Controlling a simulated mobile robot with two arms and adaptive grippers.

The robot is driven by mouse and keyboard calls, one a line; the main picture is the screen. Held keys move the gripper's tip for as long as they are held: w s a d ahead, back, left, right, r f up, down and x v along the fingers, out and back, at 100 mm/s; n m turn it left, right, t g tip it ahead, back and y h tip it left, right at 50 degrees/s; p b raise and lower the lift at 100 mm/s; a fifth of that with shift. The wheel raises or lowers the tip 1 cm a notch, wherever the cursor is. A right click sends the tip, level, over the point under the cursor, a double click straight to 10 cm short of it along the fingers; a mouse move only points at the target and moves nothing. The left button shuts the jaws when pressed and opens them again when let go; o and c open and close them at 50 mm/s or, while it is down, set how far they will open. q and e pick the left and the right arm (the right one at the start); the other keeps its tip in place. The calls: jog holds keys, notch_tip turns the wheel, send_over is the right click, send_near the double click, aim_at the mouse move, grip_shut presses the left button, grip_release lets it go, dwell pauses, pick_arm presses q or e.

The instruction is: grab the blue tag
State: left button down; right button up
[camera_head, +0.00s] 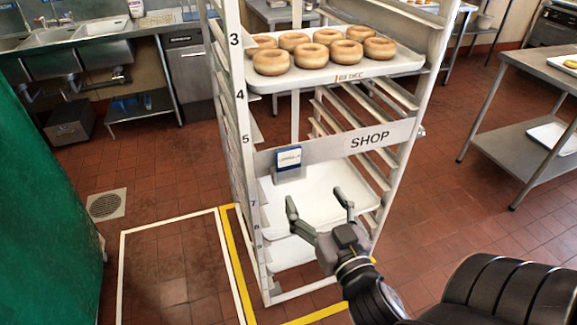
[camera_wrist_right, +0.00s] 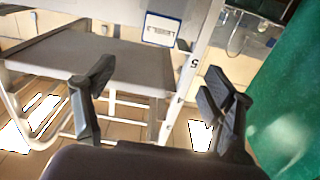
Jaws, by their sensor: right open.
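The blue tag (camera_head: 289,158) is a small blue-and-white card at the left end of the rack's grey crossbar, left of the word SHOP. It also shows at the top of the right wrist view (camera_wrist_right: 160,29). My right gripper (camera_head: 317,198) is open and empty, in front of the rack. In the head view its fingers appear below and to the right of the tag, apart from it. In the right wrist view the spread fingers (camera_wrist_right: 159,72) appear below the tag. My left gripper is not in view.
The white rack (camera_head: 240,165) has numbered levels. A green surface (camera_head: 45,190) is at left, a steel table (camera_head: 530,85) at right. The marked floor (camera_head: 165,265) is clear.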

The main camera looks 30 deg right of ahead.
jog(key=p, duration=0.3)
send_near(290, 152)
jog(key=x, duration=0.2)
jog(key=p+x, duration=0.2)
jog(key=x, duration=0.3)
jog(key=shift+w, duration=0.25)
jog(key=shift+w+d+f, duration=0.1)
jog(key=shift+w+f, duration=0.1)
jog(key=shift+w, duration=0.2)
jog(key=shift+s, duration=0.1)
jog(key=shift+c, duration=0.7)
jog(key=c, duration=1.1)
jog(key=shift+o, duration=0.2)
jog(key=shift+r, duration=0.15)
